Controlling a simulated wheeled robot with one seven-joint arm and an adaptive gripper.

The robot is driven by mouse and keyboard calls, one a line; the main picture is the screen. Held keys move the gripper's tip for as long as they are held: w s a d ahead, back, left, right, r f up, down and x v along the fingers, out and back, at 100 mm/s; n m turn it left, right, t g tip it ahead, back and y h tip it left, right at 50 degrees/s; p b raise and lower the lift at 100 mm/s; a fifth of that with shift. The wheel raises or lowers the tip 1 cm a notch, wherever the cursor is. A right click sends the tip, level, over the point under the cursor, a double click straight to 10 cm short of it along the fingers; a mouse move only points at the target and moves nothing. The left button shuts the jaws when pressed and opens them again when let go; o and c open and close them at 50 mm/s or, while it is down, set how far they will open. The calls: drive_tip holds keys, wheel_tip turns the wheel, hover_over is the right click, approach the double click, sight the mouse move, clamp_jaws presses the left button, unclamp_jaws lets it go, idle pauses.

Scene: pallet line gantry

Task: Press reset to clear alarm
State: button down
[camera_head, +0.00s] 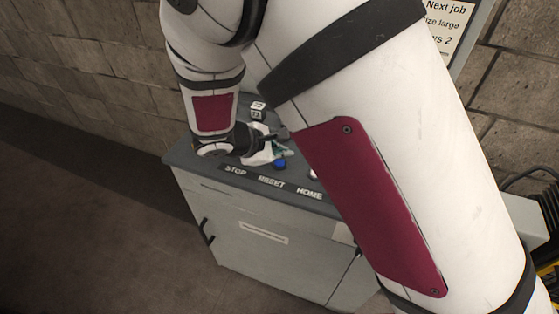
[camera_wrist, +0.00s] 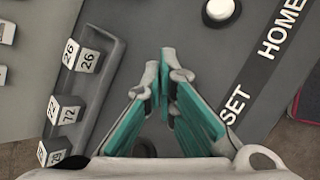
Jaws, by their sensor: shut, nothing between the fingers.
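The control cabinet (camera_head: 262,210) has a dark top with the printed labels STOP, RESET and HOME along its front edge. A blue button (camera_head: 280,164) sits behind the RESET label (camera_head: 271,182). My gripper (camera_head: 284,151) is over the cabinet top, just behind the blue button in the picture. In the wrist view my gripper (camera_wrist: 167,65) has its teal fingers together at the tips, with nothing held. The blue button is not visible there. The RESET label (camera_wrist: 236,104) is partly covered by a finger. I cannot tell whether the fingers touch the panel.
A white button (camera_wrist: 218,10) lies beside the HOME label (camera_wrist: 281,28). A grey tray (camera_wrist: 116,52) holds several numbered cubes, including a "26" cube (camera_wrist: 82,57) and a "72" cube (camera_wrist: 66,110). A brick wall (camera_head: 90,55) stands behind. My arm hides the cabinet's right part.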

sight(281, 163)
drive_tip(key=shift+f, duration=0.1)
drive_tip(key=shift+f, duration=0.35)
drive_tip(key=shift+f+b, duration=0.45)
idle(0.8)
drive_tip(key=shift+r, duration=0.15)
drive_tip(key=shift+r+p, duration=0.45)
drive_tip(key=shift+r, duration=0.3)
drive_tip(key=shift+r+p, duration=1.2)
drive_tip(key=shift+r, duration=1.3)
